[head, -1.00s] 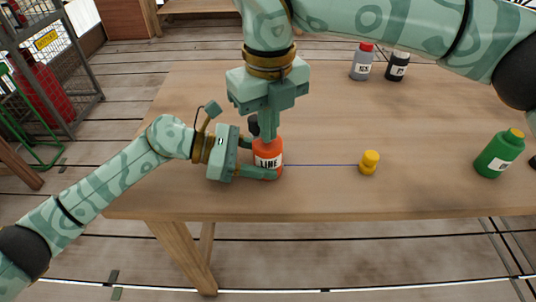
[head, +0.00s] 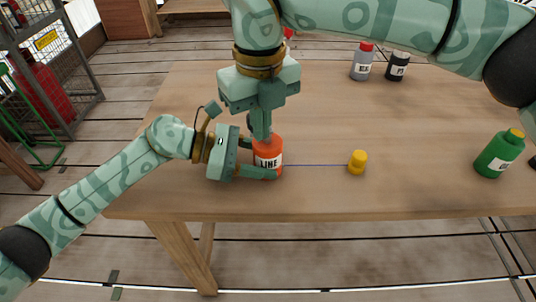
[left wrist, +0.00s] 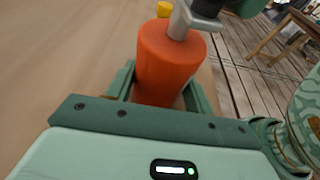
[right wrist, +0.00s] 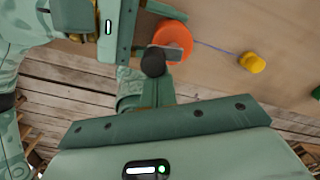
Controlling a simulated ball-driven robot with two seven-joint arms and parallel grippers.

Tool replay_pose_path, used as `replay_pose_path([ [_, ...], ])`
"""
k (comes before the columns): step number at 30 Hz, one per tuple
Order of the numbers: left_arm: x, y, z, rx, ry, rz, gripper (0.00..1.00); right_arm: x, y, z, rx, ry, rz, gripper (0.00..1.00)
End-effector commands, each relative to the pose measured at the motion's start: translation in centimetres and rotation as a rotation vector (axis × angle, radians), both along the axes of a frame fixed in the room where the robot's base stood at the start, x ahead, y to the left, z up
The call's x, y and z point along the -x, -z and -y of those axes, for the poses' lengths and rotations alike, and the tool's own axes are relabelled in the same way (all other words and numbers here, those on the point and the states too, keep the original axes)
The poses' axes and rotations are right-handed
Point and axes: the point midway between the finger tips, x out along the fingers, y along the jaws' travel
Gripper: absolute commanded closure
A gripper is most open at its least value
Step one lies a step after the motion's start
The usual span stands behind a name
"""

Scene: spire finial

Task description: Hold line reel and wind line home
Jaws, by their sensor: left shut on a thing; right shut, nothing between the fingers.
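The orange line reel (head: 268,154), labelled LINE, stands upright near the table's front edge. My left gripper (head: 256,162) is shut around its side; the left wrist view shows the reel (left wrist: 168,65) between both fingers. A grey crank arm (right wrist: 174,52) with a black knob (right wrist: 153,62) sits on top of the reel. My right gripper (head: 262,134) points down over the reel, shut with nothing between its fingers, its tip beside the knob; I cannot tell whether they touch. A thin blue line (head: 315,165) runs right from the reel to a small yellow weight (head: 357,162) on the table.
A green bottle (head: 498,154) with a yellow cap stands at the table's right. A grey bottle (head: 362,64) with a red cap and a black bottle (head: 397,67) stand at the back. The wooden table (head: 330,115) is clear around the line.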

Motion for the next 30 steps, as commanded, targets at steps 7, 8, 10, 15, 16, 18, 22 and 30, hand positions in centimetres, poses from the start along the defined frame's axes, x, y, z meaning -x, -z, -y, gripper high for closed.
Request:
replay_pose_path([
  [7, 0.06, 0.08, 0.04, -0.001, 0.002, -0.002, 0.61, -0.1, 0.0, -0.14, -0.001, 0.0, 0.001, 1.0],
  [8, 0.06, 0.08, 0.04, -0.001, 0.002, -0.002, 0.61, -0.14, 0.0, -0.2, -0.001, 0.0, 0.001, 1.0],
  [10, 0.07, 0.08, 0.04, -0.001, 0.002, -0.002, 0.61, -0.25, 0.0, -0.34, -0.001, 0.0, 0.001, 1.0],
  [15, 0.07, 0.08, 0.04, -0.001, 0.002, -0.001, 0.61, -0.4, 0.01, -0.57, 0.0, 0.0, 0.001, 1.0],
  [16, 0.07, 0.08, 0.04, -0.001, 0.002, -0.001, 0.61, -0.4, 0.01, -0.57, 0.0, 0.0, 0.001, 1.0],
  [18, 0.07, 0.08, 0.04, -0.001, 0.002, -0.001, 0.61, -0.39, 0.01, -0.56, 0.0, 0.0, 0.001, 1.0],
  [22, 0.07, 0.09, 0.05, -0.001, 0.002, -0.001, 0.61, -0.4, 0.0, -0.57, -0.001, 0.0, 0.001, 1.0],
  [30, 0.08, 0.09, 0.05, -0.001, 0.002, -0.001, 0.61, -0.81, -0.02, -0.96, 0.0, 0.001, 0.001, 1.0],
])
